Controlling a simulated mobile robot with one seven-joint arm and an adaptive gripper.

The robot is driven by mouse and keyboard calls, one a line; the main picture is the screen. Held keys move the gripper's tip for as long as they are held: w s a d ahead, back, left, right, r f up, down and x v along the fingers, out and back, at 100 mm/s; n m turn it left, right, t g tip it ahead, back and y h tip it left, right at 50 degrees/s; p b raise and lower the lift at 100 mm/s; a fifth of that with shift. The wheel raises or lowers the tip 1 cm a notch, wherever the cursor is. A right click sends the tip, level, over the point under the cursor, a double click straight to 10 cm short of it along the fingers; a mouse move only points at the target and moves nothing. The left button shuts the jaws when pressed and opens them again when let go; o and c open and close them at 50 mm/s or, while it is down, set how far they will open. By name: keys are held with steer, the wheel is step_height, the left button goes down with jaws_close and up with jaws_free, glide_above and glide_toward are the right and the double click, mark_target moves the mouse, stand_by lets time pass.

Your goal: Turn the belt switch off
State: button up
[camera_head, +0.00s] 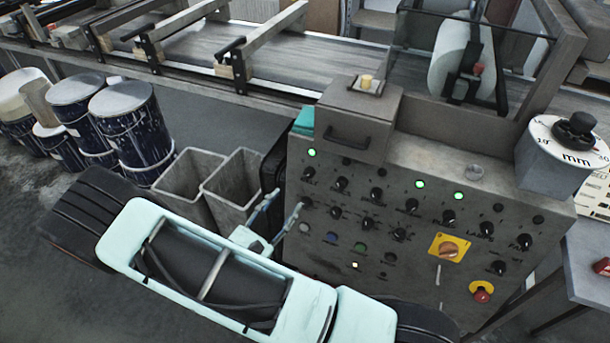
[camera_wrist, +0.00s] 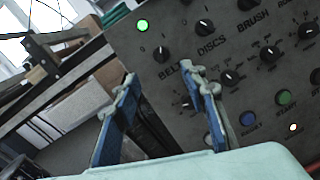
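The belt switch (camera_head: 309,173) is a black rotary knob at the upper left of the grey control panel (camera_head: 420,262). In the wrist view the belt switch (camera_wrist: 162,54) sits above a label partly hidden by a fingertip. A green lamp (camera_wrist: 142,25) glows above it, and the same lamp (camera_head: 312,152) is lit in the head view. My gripper (camera_head: 284,203) is open and empty, just left of the panel and lower than the switch. In the wrist view its blue fingers (camera_wrist: 163,78) stand apart below the knob.
Further knobs crowd close by, such as the discs knob (camera_wrist: 203,27). An orange rotary switch (camera_head: 449,248) and a red button (camera_head: 481,292) sit lower right. Grey bins (camera_head: 232,190) and blue drums (camera_head: 130,125) stand left of the panel. The conveyor (camera_head: 290,62) runs behind.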

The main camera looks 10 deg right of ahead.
mark_target(306, 177)
steer(key=x, duration=1)
steer(key=shift+w+d, duration=0.2)
jaws_close()
